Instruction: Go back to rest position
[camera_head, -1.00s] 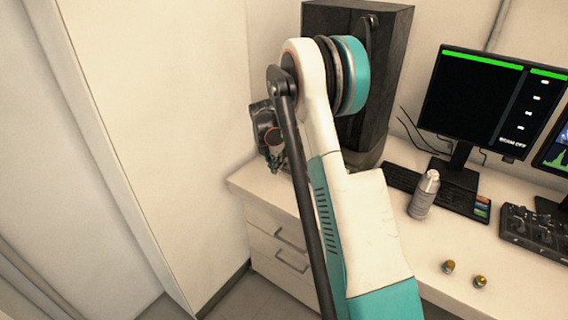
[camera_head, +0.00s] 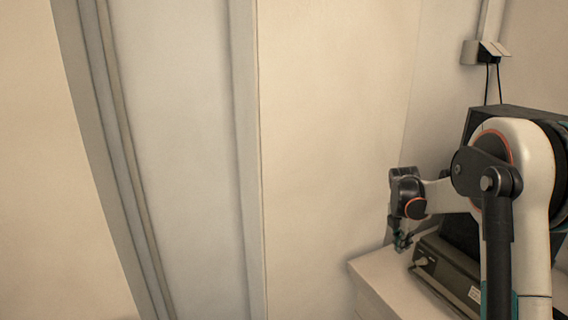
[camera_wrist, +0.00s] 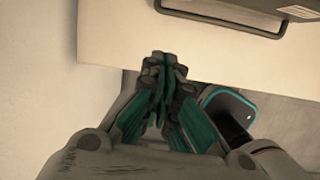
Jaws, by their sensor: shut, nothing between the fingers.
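My gripper (camera_wrist: 163,75) is shut and empty in the wrist view, its teal and grey fingers pressed together. It hangs in the air, with the white desk (camera_wrist: 190,38) behind its fingertips. In the head view my gripper (camera_head: 402,243) is small and points down, near the wall and the left end of the desk (camera_head: 378,283). My arm is folded at the right side of that view and hides much of what is behind it.
A dark box-shaped device (camera_head: 448,270) lies on the desk, close to the right of my gripper. A tall dark cabinet (camera_head: 474,232) stands behind my arm. Blank wall (camera_head: 330,150) and a pale door-like panel (camera_head: 180,140) fill the left and middle.

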